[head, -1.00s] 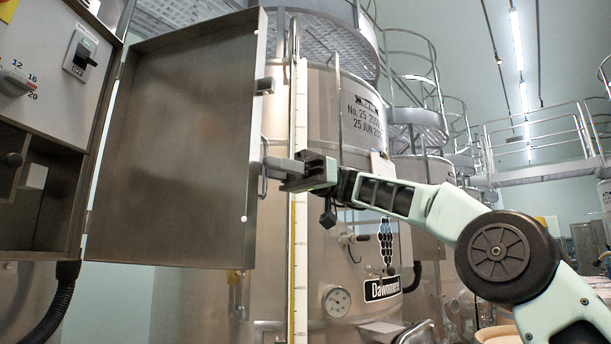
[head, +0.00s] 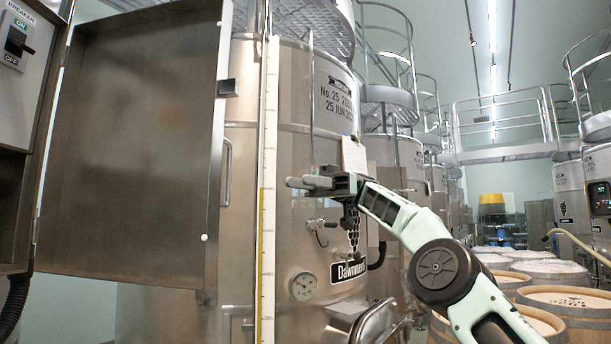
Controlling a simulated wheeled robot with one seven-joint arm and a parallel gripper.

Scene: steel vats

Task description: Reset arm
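My gripper (head: 303,183) is in the middle of the head view, at the end of my pale green and black arm, pointing left. Its two grey fingers show one beyond the other with their tips apart, and nothing is seen between them. The gripper is clear of the open cabinet door (head: 130,150), to the right of its handle (head: 227,172). It appears in front of the steel vat (head: 290,110); its distance from the vat is hard to tell.
The cabinet with a breaker switch (head: 17,42) is at the left, its door swung wide open. A white level gauge (head: 267,190) runs up the vat. A steel hatch (head: 365,325) juts out below. Wooden barrels (head: 560,300) stand at the lower right.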

